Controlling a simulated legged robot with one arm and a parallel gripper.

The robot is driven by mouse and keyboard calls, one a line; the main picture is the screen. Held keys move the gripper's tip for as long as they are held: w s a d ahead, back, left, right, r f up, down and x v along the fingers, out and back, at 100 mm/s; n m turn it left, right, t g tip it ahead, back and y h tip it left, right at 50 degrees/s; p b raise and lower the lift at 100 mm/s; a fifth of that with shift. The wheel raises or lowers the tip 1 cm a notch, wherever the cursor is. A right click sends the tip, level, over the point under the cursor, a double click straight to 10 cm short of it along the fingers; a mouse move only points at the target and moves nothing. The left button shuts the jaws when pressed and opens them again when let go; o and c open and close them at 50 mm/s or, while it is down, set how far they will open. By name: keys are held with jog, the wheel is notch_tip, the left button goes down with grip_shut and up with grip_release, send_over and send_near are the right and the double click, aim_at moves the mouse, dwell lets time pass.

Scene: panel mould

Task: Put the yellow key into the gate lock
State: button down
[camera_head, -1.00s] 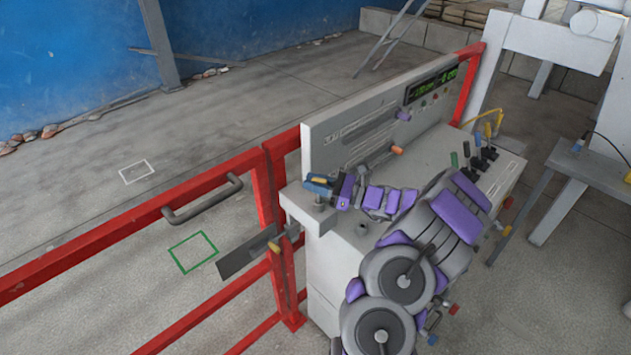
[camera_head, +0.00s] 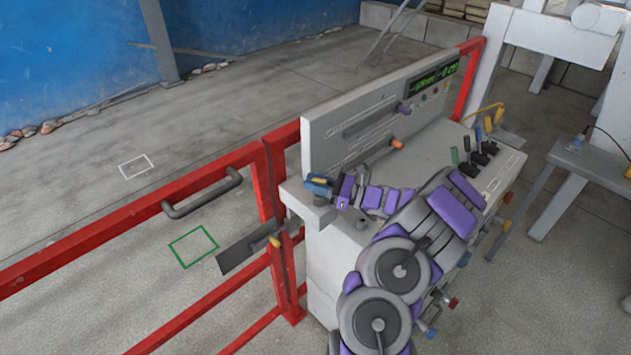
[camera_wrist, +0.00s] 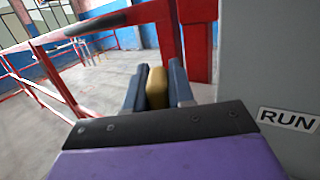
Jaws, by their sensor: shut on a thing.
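My gripper (camera_head: 318,184) is at the left end of the grey console, just over a small grey block (camera_head: 311,212) beside the red gate. In the wrist view its blue fingers (camera_wrist: 158,88) are shut on the yellow key (camera_wrist: 157,88). The key's yellow head shows between the fingers; its lower part is hidden. I cannot tell whether the key is in a lock or only above the block. On the red gate (camera_head: 262,190), a grey plate (camera_head: 236,258) with a yellow knob (camera_head: 274,242) sits below the block.
The console's upright panel (camera_head: 350,125) stands close behind my gripper. An orange-tipped lever (camera_head: 397,144) and several black switches (camera_head: 480,150) are to the right. A RUN label (camera_wrist: 289,119) shows at the right of the wrist view.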

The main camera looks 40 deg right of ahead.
jog(key=c, duration=0.9)
grip_release()
jog(key=v, duration=0.5)
jog(key=p+v, duration=0.1)
jog(key=v, duration=1.1)
jog(key=shift+s+d+f, duration=0.1)
jog(key=shift+d+f, duration=0.15)
jog(key=shift+f, duration=0.05)
jog(key=shift+a, duration=0.1)
